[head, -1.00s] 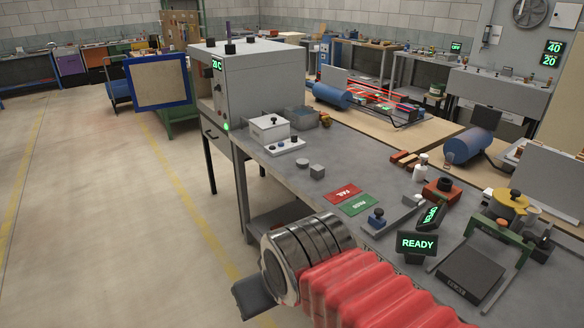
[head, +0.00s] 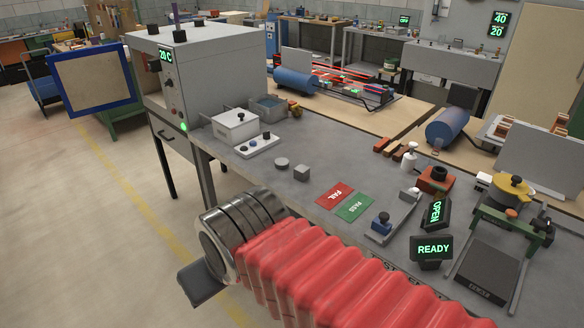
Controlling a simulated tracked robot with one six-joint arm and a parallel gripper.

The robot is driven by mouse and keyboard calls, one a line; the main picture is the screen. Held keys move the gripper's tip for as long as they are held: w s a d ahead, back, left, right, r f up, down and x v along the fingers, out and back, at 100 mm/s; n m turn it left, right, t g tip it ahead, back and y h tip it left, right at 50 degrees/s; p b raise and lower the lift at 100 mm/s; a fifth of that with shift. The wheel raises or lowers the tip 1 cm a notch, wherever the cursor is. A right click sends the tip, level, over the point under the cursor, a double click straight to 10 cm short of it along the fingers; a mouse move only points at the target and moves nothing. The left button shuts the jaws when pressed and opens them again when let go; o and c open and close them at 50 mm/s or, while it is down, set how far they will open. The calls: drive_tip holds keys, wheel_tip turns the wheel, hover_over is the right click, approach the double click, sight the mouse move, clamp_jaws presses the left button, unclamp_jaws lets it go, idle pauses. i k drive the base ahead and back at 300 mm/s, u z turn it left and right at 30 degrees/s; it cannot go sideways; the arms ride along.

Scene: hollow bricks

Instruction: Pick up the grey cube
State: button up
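The grey cube (head: 302,172) stands on the grey workbench (head: 250,178), left of the red FAIL and green PASS mats. A short grey cylinder (head: 281,163) stands just to its left, slightly apart from it. My gripper (head: 203,285) shows at the lower left, beyond my red bellows sleeve and silver rings. Only a dark, flat part of it is visible, in front of the bench and over the floor. The rest is hidden, so I cannot tell if it is open. It is well apart from the cube.
A FAIL mat (head: 335,195) and a PASS mat (head: 354,208) lie right of the cube. A white box (head: 235,126), a button panel (head: 260,146) and a tall grey machine (head: 205,75) stand behind left. READY (head: 432,249) and OPEN (head: 435,214) displays are at right.

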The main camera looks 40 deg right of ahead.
sight(302, 173)
drive_tip(key=z, duration=0.4)
drive_tip(key=i, duration=0.9)
drive_tip(key=z, duration=0.5)
